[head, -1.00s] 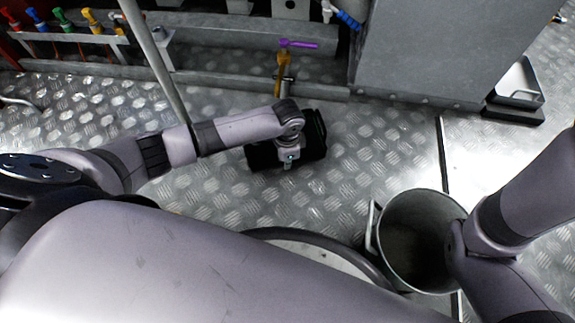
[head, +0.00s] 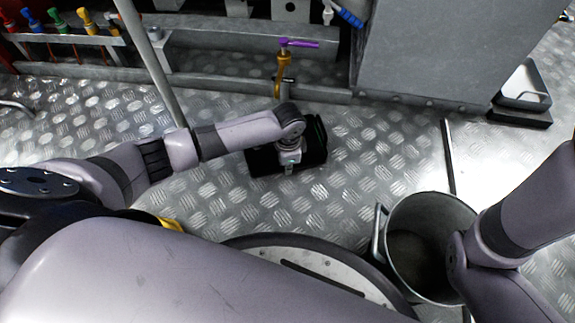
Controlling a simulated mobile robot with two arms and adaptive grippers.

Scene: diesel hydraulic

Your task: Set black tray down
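The black tray (head: 262,163) is near the middle of the head view, over the diamond-plate floor. I cannot tell whether it touches the floor. My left gripper (head: 289,165) is directly over the tray and covers part of it. Its fingers are hidden or too small to show whether they are open or shut on the tray. My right arm comes in from the right, by the metal bucket, and its gripper is not in view.
A metal bucket (head: 388,235) stands at the lower right. A valve with a purple handle (head: 299,43) rises behind the tray. Open floor (head: 365,160) lies right of the black tray.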

